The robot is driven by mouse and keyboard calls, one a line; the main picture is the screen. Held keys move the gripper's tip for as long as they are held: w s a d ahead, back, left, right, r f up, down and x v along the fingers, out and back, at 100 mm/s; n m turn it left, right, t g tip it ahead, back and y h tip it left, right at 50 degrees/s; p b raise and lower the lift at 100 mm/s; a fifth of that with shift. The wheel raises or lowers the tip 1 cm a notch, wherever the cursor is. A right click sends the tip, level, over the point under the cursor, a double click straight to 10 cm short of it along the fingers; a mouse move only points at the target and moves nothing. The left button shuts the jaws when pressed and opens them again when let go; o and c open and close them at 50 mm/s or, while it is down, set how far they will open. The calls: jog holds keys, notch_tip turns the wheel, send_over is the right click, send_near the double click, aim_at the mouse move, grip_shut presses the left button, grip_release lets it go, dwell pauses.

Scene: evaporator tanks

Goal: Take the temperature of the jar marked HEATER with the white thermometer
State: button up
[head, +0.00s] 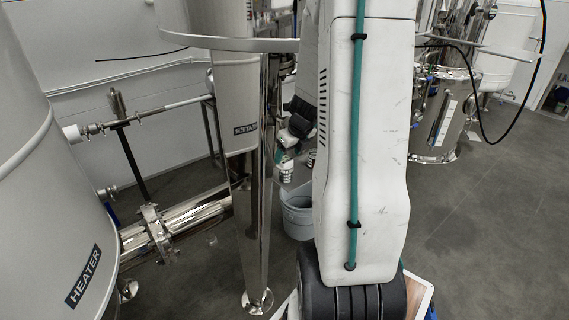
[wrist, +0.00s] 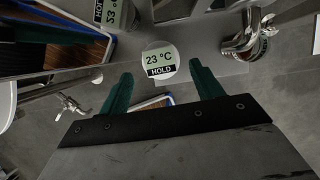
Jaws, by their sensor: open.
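The HEATER jar is the large pale tank (head: 50,190) at the left of the head view, with a dark HEATER label (head: 84,275) low on its side. In the wrist view a round white thermometer (wrist: 159,60) has a display that reads 23 °C above a black HOLD strip. My gripper (wrist: 160,70) is open, with its green fingertips on either side of the thermometer in the picture. I cannot tell whether they touch it. In the head view my arm hides much of the middle, and I cannot make out the thermometer there.
A shiny leg and column (head: 262,200) stand right of the jar, with a reversed HEATER reflection on the column. A steel pipe (head: 180,225) joins the jar. A bucket (head: 297,215) sits behind. A similar display (wrist: 113,14) shows at upper left, perhaps a reflection. Floor is clear at right.

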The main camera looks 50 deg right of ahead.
jog(key=shift+x, duration=1.35)
jog(key=c, duration=1.3)
jog(key=shift+r, duration=0.15)
jog(key=shift+s+r, duration=0.2)
jog(key=shift+r, duration=0.4)
notch_tip(320, 180, up, 5)
jog(key=shift+r, duration=0.25)
jog(key=s+a, duration=0.2)
jog(key=s, duration=0.7)
jog(key=s+a, duration=0.3)
jog(key=s, duration=0.6)
notch_tip(320, 180, up, 7)
jog(key=shift+s, duration=0.4)
